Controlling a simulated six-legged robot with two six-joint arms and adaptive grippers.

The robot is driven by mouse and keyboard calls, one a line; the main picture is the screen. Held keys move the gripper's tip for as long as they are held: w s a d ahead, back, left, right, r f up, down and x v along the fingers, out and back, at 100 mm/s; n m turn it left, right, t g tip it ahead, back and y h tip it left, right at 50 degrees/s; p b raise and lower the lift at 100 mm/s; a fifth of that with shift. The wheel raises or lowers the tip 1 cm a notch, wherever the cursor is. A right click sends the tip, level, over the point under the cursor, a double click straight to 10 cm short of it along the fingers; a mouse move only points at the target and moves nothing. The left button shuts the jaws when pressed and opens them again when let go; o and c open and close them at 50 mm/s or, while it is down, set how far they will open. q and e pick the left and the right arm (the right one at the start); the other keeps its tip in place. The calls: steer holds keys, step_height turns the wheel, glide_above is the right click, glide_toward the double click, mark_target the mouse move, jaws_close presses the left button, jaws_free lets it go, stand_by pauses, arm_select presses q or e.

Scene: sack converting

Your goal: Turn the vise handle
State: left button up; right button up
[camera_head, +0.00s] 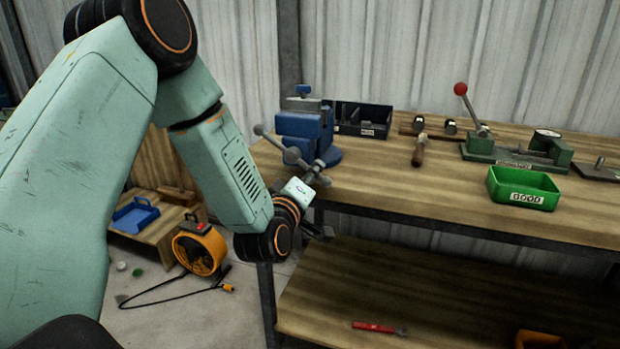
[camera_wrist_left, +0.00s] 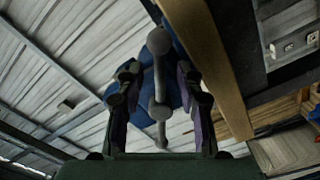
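The blue vise (camera_head: 305,132) stands at the bench's left end. Its grey handle bar (camera_head: 277,142), with a ball end, slants down to the right toward my left gripper (camera_head: 316,170). In the left wrist view the handle (camera_wrist_left: 159,75) runs lengthwise between the two fingers of my left gripper (camera_wrist_left: 160,80), with a gap on each side. The fingers are apart and do not appear to touch the bar. The blue vise body (camera_wrist_left: 143,68) shows behind it. In the head view, the handle's lower end is hard to tell from the fingers. My right gripper is not in view.
On the wooden bench (camera_head: 400,190) are a dark bin (camera_head: 362,118), a hammer (camera_head: 419,150), a green press with a red-knobbed lever (camera_head: 470,105) and a green GOOD tray (camera_head: 522,188). A lower shelf (camera_head: 400,290) holds a red-handled tool (camera_head: 378,328). An orange fan (camera_head: 200,250) stands on the floor.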

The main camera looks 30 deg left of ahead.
arm_select(q)
steer(key=shift+c, duration=0.4)
jaws_close()
